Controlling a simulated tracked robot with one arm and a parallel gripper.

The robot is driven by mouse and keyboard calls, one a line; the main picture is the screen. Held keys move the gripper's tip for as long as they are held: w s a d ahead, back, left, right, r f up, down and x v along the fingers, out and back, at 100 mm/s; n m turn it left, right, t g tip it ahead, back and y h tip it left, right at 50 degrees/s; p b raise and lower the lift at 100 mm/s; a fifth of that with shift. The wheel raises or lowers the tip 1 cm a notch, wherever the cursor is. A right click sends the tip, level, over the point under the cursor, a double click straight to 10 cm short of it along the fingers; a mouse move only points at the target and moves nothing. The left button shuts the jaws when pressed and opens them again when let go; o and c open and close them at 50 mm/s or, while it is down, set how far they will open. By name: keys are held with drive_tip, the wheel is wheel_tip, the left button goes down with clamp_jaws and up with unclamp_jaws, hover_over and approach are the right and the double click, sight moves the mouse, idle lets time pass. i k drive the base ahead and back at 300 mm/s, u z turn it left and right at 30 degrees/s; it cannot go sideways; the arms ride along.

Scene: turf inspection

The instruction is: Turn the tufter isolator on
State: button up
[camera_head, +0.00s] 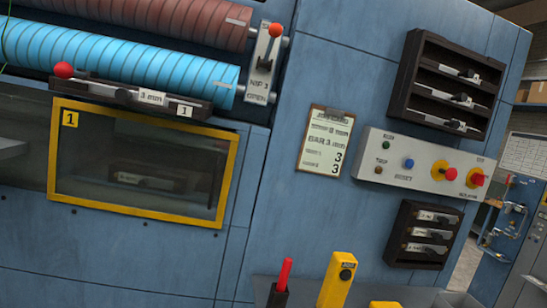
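A light grey control panel (420,165) is mounted on the blue machine (330,60), tilted in the picture. At its right end are two red controls on yellow backings: a round red button (450,174) and a red knob (476,180). Small lettering beneath them seems to read isolator, and the rightmost red knob looks like the isolator handle. Its switch position is too small to read. My gripper does not show, so its distance from the panel cannot be seen.
The panel also bears a blue button (408,163) and small lamps. Black racks of gauges hang above (400,95) and below (396,245) it. A clipboard (325,140) is to its left. A yellow device (338,282) and a red-handled item (284,275) stand below.

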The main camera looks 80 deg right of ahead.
sight(477, 179)
drive_tip(key=u, duration=0.85)
drive_tip(key=k, duration=0.2)
drive_tip(key=z, duration=3.65)
drive_tip(key=i, duration=0.5)
drive_tip(key=z, duration=0.05)
